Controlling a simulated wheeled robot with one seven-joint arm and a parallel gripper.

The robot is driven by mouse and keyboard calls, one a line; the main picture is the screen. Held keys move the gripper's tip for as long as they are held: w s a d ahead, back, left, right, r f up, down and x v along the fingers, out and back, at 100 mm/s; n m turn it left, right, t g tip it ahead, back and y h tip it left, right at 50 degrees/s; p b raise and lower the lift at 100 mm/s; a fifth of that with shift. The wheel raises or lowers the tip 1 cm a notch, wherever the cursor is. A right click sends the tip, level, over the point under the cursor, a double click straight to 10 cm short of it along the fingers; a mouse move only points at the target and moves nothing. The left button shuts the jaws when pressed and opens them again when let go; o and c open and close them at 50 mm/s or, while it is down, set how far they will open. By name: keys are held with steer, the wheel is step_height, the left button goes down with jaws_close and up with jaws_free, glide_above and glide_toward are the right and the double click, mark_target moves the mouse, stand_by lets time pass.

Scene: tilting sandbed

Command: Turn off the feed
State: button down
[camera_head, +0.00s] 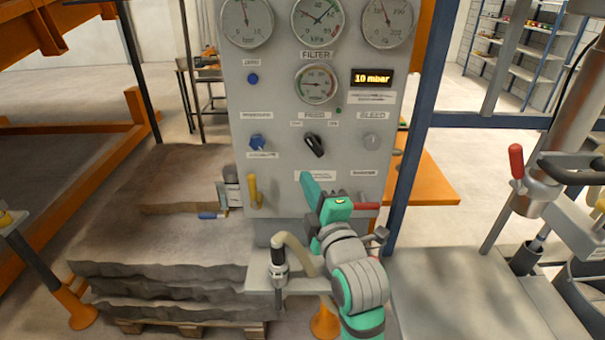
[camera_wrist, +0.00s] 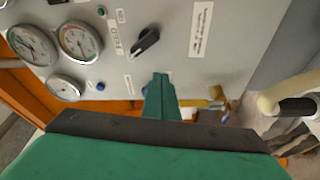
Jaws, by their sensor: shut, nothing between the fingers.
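The feed knob (camera_head: 314,145) is a black turn handle on the grey panel (camera_head: 280,190), under a label that seems to read FEED. Its handle slants from upper left to lower right. Two small labels flank it above, too small to read surely. The knob also shows in the wrist view (camera_wrist: 146,40), slanted there too. My gripper (camera_head: 308,178) is green, shut and empty, a little below the knob in the head view and apart from it. In the wrist view its fingertips (camera_wrist: 160,80) point at the panel just below the knob.
A blue knob (camera_head: 257,142) and a grey knob (camera_head: 371,140) flank the feed knob. A yellow lever (camera_head: 254,192) and a red handle (camera_head: 366,206) sit lower. Gauges (camera_head: 316,84) and a display (camera_head: 372,78) reading 10 mbar are above. A hose (camera_head: 293,248) stands left of my arm.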

steer(key=shift+s+d+r, duration=0.15)
steer(key=shift+s, duration=0.5)
steer(key=shift+s+d+r, duration=0.1)
steer(key=shift+s, duration=0.5)
steer(key=s+f+m+h, duration=0.3)
steer(key=s+f+m, duration=0.45)
steer(key=f, duration=0.55)
steer(key=s+f+m+h, duration=0.4)
steer(key=s+f+m, duration=0.4)
steer(key=f, duration=0.5)
steer(key=s+d+f+m+g, duration=0.1)
steer(key=s+f, duration=0.3)
steer(key=s, duration=0.9)
steer(key=s+d+f+m, duration=0.2)
steer(key=s+f+m, duration=0.2)
steer(key=s, duration=0.9)
steer(key=shift+s+g, duration=0.15)
steer(key=shift+g, duration=0.25)
steer(key=shift+d, duration=0.1)
